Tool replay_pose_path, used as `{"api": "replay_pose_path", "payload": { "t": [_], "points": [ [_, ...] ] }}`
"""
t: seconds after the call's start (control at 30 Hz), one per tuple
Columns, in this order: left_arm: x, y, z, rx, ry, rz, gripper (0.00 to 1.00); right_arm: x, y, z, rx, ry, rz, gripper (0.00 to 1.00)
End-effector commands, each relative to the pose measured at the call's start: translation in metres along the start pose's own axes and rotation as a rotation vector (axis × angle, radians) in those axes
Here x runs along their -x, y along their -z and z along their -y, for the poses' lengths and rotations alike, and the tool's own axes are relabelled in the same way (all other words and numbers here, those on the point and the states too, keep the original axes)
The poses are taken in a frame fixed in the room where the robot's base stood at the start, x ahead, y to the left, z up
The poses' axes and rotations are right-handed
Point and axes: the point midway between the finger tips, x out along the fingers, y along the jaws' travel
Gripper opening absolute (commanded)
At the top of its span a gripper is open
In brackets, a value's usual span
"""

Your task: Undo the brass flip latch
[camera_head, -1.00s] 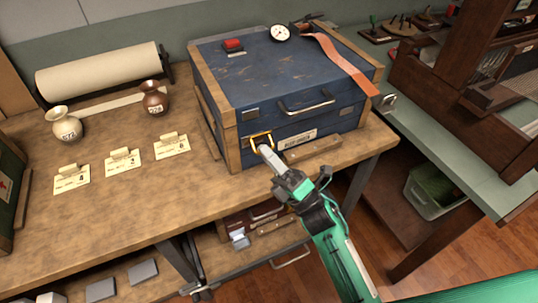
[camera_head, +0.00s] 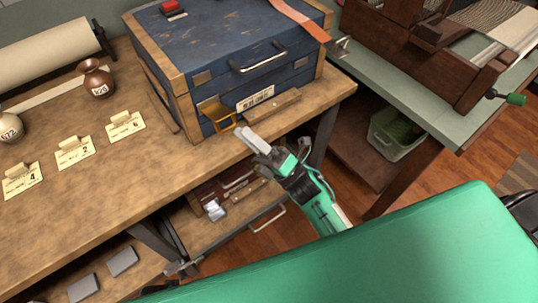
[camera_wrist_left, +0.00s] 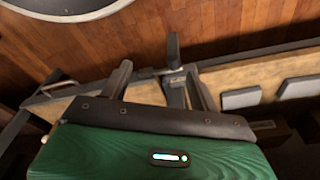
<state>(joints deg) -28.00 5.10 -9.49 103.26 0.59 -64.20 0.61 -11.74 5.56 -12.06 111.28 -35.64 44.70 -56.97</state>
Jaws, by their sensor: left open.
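The brass flip latch (camera_head: 215,113) is on the front of the blue wood-edged case (camera_head: 220,45), left of its label. Its plate is tilted out from the case front, and a wire loop hangs at its lower edge. My right gripper (camera_head: 246,135) is just below and to the right of the latch, apart from it. Its pale fingertips point at the case; their gap is not clear. My left gripper (camera_wrist_left: 160,88) shows in the left wrist view, open with nothing between its fingers. It is away from the case.
The case stands on a wooden workbench (camera_head: 90,200) with vases and number cards at left. A drawer (camera_head: 225,225) is open below. A wooden loom-like frame (camera_head: 430,50) stands on the right table. My green arm part covers the lower right.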

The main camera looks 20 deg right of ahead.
Motion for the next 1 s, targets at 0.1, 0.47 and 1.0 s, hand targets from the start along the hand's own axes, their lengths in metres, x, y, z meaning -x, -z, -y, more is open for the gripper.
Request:
{"api": "replay_pose_path", "payload": {
  "t": [0.1, 0.47, 1.0],
  "points": [
    [0.014, 0.006, -0.001, 0.002, -0.003, -0.006, 0.62, 0.029, 0.001, 0.003, -0.001, 0.005, 0.001, 0.30],
    [0.035, 0.015, -0.001, 0.002, -0.002, -0.026, 0.62, 0.072, 0.000, 0.001, 0.000, 0.002, 0.001, 0.30],
    [0.037, 0.015, -0.001, 0.003, -0.002, -0.028, 0.62, 0.073, 0.000, 0.000, -0.001, 0.001, 0.001, 0.30]
  ]
}}
